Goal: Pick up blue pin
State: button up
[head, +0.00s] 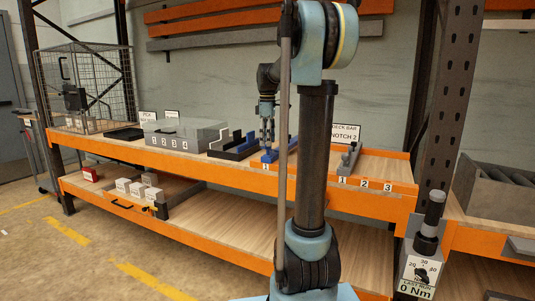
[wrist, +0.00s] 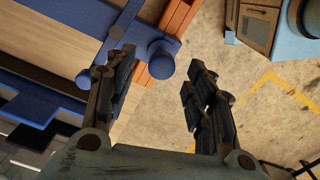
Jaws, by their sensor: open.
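In the head view a small blue piece (head: 269,156) sits on the upper shelf near its front edge, directly below my gripper (head: 267,143). In the wrist view blue parts with round ends (wrist: 161,60) lie beyond my gripper (wrist: 160,62), partly behind the left finger. Which of these blue parts is the pin, I cannot tell for sure.
The orange-edged shelf (head: 150,155) holds a black tray with blue parts (head: 233,147), a grey numbered block (head: 180,134) and a wire cage (head: 85,85). A torque tool (head: 430,228) stands at the shelf's right end.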

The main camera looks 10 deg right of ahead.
aim_at(268, 155)
jog(key=shift+d+f, duration=0.15)
jog(key=shift+f, duration=1.8)
grip_shut()
jog(key=shift+r, duration=0.15)
